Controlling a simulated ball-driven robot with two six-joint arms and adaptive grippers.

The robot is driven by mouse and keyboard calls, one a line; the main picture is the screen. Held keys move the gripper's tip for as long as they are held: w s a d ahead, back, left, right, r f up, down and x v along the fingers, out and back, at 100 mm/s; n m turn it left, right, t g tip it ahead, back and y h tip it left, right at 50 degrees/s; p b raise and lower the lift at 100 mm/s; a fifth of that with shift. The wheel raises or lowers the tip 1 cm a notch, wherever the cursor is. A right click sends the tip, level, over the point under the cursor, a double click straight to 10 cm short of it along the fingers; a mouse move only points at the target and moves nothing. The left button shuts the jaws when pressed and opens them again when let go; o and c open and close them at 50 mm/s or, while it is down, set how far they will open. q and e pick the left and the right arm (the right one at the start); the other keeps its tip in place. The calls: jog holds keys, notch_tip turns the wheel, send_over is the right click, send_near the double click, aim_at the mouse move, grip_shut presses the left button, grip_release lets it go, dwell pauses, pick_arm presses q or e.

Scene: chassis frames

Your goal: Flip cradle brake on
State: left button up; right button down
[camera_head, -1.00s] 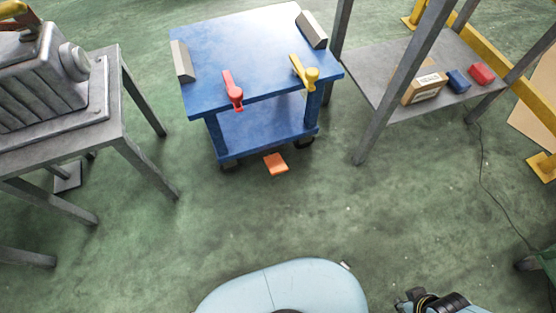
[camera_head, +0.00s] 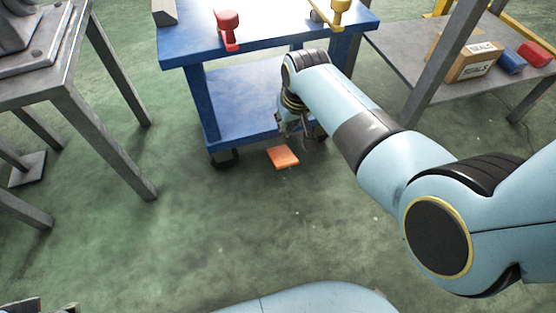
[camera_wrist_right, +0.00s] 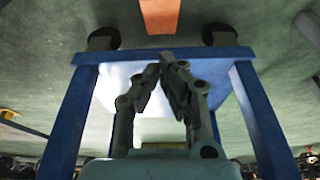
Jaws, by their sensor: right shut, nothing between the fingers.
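The blue cart (camera_head: 235,95) stands ahead of me, with an orange pedal (camera_head: 283,157) jutting out low at its near edge, close to the floor. A red lever (camera_head: 229,28) and a yellow lever (camera_head: 335,12) are on its top. My right gripper (camera_head: 305,138) hangs in front of the lower shelf, just above and right of the pedal in the picture. In the right wrist view its fingertips (camera_wrist_right: 166,65) meet with nothing between them, and the pedal (camera_wrist_right: 160,14) shows beyond them, apart. A dark part at the bottom left, probably my left gripper (camera_head: 40,306), is mostly cut off.
A grey table (camera_head: 60,88) stands at the left with a machine on it. A grey rack shelf (camera_head: 400,55) at the right holds a cardboard box (camera_head: 470,62), a blue item (camera_head: 511,62) and a red item (camera_head: 535,54). The green floor before the cart is clear.

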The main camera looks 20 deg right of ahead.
aim_at(284, 157)
pick_arm(q)
jog(key=shift+r, duration=0.2)
pick_arm(e)
jog(key=shift+w+r, duration=0.1)
jog(key=shift+r, duration=0.05)
